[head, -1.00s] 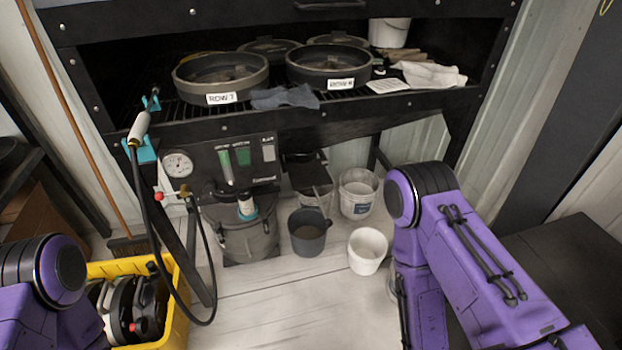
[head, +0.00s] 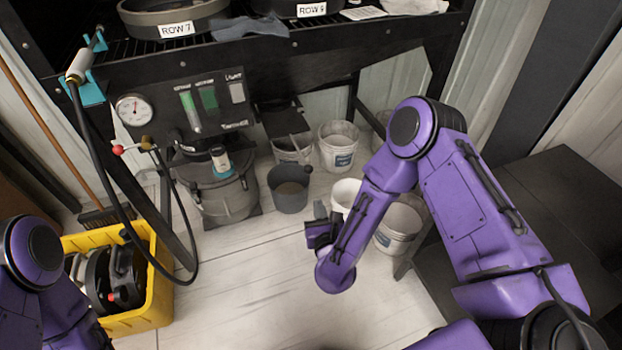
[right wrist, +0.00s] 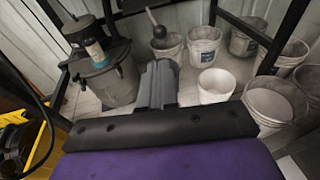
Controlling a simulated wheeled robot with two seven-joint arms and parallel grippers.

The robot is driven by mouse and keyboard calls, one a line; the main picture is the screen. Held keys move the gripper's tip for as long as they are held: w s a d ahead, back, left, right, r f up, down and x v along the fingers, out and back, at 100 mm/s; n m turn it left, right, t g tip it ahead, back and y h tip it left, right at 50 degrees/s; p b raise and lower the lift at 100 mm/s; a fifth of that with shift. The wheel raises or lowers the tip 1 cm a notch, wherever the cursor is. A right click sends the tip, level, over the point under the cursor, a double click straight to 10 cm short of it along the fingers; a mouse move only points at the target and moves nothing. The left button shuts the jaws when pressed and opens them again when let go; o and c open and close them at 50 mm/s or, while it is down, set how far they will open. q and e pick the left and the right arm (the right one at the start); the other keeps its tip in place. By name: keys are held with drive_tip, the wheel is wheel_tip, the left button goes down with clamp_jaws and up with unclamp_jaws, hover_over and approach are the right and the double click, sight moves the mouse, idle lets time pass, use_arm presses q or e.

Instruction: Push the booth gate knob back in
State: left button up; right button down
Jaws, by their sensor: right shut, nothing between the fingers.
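A dark ball knob (head: 307,168) on a thin rod sticks out from a black plate (head: 285,121) under the booth bench, to the right of the panel. The ball hangs over the rim of a dark bucket in the head view. In the right wrist view the knob (right wrist: 159,31) shows just beyond my gripper's tip. My right gripper (head: 318,226) is shut and empty, in front of and below the knob, apart from it. It also shows in the right wrist view (right wrist: 160,68). My left gripper is out of view; only my left arm shows at the lower left.
A dark bucket (head: 289,197) and several white buckets stand beneath the bench, near my right arm. A lidded grey canister (head: 224,198) stands left of them. A hose (head: 104,187) loops over a yellow crate (head: 157,303). The pale floor in the middle is clear.

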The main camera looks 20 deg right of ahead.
sight(309, 172)
drive_tip(key=x, duration=1.3)
drive_tip(key=shift+w+d+f, duration=0.1)
drive_tip(key=shift+w+d, duration=0.05)
drive_tip(key=shift+w, duration=0.2)
